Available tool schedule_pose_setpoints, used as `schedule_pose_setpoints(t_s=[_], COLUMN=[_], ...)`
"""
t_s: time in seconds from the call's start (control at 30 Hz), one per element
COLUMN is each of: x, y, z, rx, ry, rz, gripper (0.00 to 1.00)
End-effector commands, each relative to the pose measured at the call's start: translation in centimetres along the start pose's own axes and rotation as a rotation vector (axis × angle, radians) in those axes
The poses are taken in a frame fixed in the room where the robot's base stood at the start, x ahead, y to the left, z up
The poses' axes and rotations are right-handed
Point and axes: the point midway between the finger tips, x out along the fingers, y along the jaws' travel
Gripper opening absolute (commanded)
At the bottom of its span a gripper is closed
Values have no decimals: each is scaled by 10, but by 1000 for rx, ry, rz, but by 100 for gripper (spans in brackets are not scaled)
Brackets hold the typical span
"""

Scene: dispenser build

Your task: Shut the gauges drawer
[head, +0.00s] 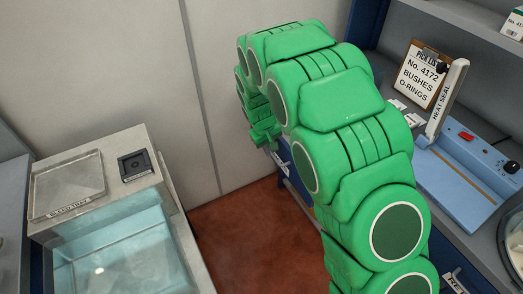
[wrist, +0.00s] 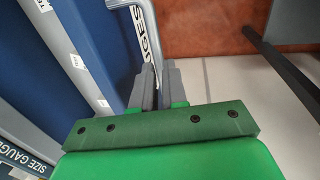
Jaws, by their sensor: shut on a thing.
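In the wrist view my gripper (wrist: 157,80) has its grey fingers shut on a grey bar handle (wrist: 154,32). How far the drawer stands out cannot be told.
Another label (wrist: 25,158) reads "SIZE GAUGE", cut off at the edge. A heat sealer (head: 460,175) and a pick list clipboard (head: 422,75) are on the right bench. A glass-fronted tank (head: 120,255) stands left. Reddish floor (head: 240,235) lies open between.

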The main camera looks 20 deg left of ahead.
Motion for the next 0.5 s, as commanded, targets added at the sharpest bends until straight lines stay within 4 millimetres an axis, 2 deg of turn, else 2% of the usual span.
schedule_pose_setpoints(t_s=[0.5], x=[26], y=[134], z=[2], rx=[4], ry=[-2], rz=[-1], gripper=[0])
